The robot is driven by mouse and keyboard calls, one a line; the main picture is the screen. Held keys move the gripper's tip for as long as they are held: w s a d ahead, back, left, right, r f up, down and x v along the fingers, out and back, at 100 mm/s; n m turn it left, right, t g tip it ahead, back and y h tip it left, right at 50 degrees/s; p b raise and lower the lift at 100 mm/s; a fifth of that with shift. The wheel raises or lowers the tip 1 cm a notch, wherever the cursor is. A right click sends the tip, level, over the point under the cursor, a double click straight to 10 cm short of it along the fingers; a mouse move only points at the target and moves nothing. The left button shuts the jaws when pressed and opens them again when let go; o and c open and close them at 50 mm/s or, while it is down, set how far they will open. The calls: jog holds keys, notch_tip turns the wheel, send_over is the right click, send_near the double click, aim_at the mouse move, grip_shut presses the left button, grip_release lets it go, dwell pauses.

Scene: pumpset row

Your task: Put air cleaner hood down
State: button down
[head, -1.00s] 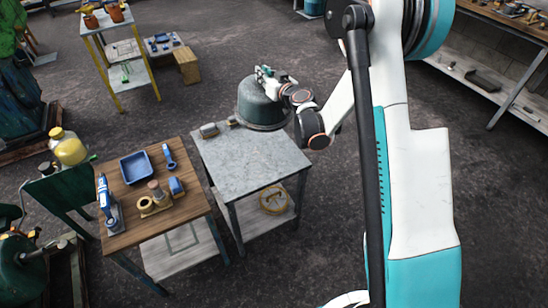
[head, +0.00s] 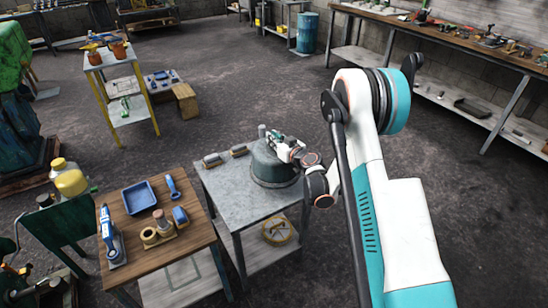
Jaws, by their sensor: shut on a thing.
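The air cleaner hood (head: 272,170) is a dark grey-green metal dome with a wide rim. It is upright over the back right part of the grey metal table (head: 238,207). Its rim looks to be at the tabletop, but I cannot tell for sure whether it touches. My gripper (head: 281,146) is shut on the top of the hood, coming in from the right. The fingers partly hide the top, so the exact grip is hard to see.
Two small blocks (head: 213,160) (head: 238,150) and a small upright cylinder (head: 262,131) stand along the table's back edge. The table's front is bare. A wooden table (head: 137,236) with a blue tray (head: 138,197) and tools stands to the left.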

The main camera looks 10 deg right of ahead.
aim_at(274, 152)
notch_tip(274, 152, down, 7)
jog(key=shift+r+b, duration=0.2)
jog(key=shift+b, duration=0.85)
jog(key=shift+r, duration=0.1)
jog(key=c, duration=1.6)
grip_release()
jog(key=shift+c, duration=0.2)
